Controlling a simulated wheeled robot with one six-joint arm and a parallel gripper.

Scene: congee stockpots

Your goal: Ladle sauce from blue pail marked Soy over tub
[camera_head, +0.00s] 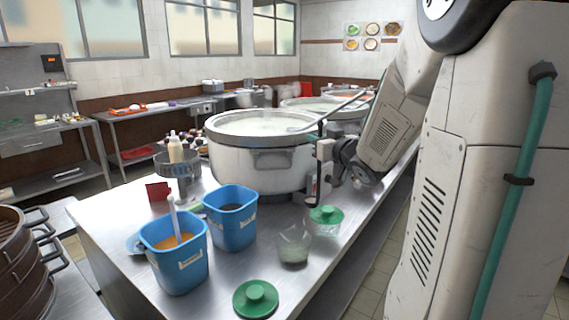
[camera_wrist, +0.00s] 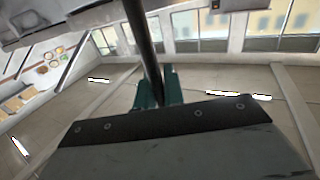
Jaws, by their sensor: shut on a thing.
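Two blue pails stand on the steel table. The rear one (camera_head: 230,222) looks dark inside; its label is too small to read. The front one (camera_head: 180,265) holds orange sauce and a pale-handled utensil (camera_head: 173,218). A clear open tub (camera_head: 293,247) stands to their right. My gripper (camera_head: 322,150) is right of the big stockpot, above the table and behind the tub. It is shut on a dark ladle handle, seen as a black rod between teal fingertips (camera_wrist: 157,92) in the wrist view. The ladle's dark lower end (camera_head: 312,203) hangs near the table.
A tub with a green lid (camera_head: 325,216) stands behind the open tub. A loose green lid (camera_head: 256,298) lies at the front. A large stockpot (camera_head: 255,165) blocks the back. A red mug (camera_head: 158,191) and bottles (camera_head: 176,150) stand at left.

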